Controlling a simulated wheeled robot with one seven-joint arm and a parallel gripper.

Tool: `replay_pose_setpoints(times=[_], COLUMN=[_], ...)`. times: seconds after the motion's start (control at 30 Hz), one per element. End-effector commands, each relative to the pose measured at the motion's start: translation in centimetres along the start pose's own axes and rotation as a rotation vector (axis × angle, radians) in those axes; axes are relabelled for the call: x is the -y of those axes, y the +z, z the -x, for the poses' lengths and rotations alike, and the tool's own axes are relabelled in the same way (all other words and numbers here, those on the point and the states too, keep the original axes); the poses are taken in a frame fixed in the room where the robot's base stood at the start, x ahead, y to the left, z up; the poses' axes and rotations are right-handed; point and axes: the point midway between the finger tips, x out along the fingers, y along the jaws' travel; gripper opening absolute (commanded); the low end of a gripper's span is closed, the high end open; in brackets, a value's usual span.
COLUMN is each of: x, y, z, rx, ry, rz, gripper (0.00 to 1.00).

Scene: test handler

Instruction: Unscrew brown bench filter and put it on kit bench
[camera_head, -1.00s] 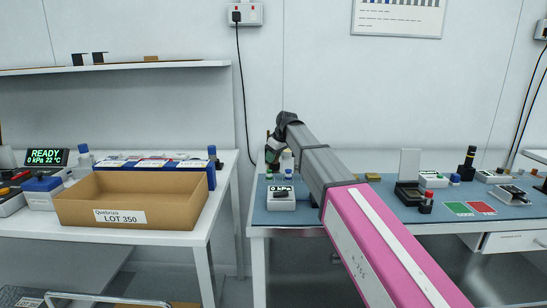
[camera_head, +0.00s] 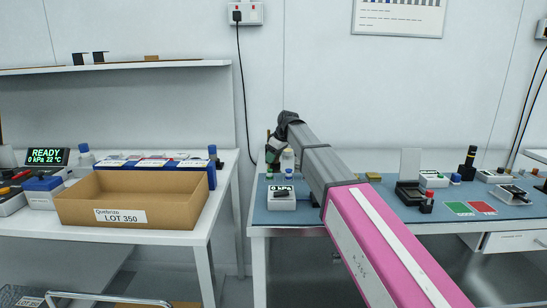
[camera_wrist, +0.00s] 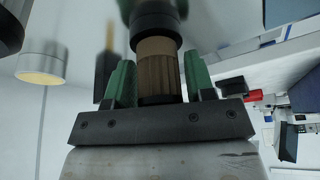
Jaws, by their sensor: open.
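The brown filter (camera_wrist: 158,66) shows in the wrist view as a ribbed brown cylinder with a black part (camera_wrist: 155,18) at its upper end. My gripper (camera_wrist: 160,82) is open, with one green finger on each side of the filter. In the head view my gripper (camera_head: 273,152) is at the back left of the right-hand bench (camera_head: 340,215), which has a blue top. I cannot make out the filter there. No label tells which bench is the kit bench.
A white gauge box reading 0 kPa (camera_head: 282,201) stands in front of my gripper. The left bench (camera_head: 150,238) holds an open cardboard box (camera_head: 125,215) marked LOT 350. A black stand (camera_head: 410,194) and coloured cards (camera_head: 470,208) are farther right. A pale round object (camera_wrist: 42,68) is left in the wrist view.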

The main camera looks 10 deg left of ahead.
Motion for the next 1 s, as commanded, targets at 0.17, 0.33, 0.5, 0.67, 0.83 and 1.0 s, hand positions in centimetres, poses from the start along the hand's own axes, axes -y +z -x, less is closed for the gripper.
replay_pose_setpoints(times=[0.17,0.33,0.5,0.67,0.83,1.0], x=[0.04,-0.15,-0.25,-0.29,-0.41,-0.55], y=[0.05,0.02,0.04,0.09,0.09,0.17], z=[0.01,0.01,0.03,0.06,0.06,0.10], rx=[0.000,0.000,0.000,0.000,0.000,0.000], ry=[0.078,0.134,0.157,0.214,0.284,0.332], rz=[-0.185,-0.320,-0.375,-0.511,-0.677,-0.793], gripper=[0.49,0.49,0.49,0.49,0.49,0.49])
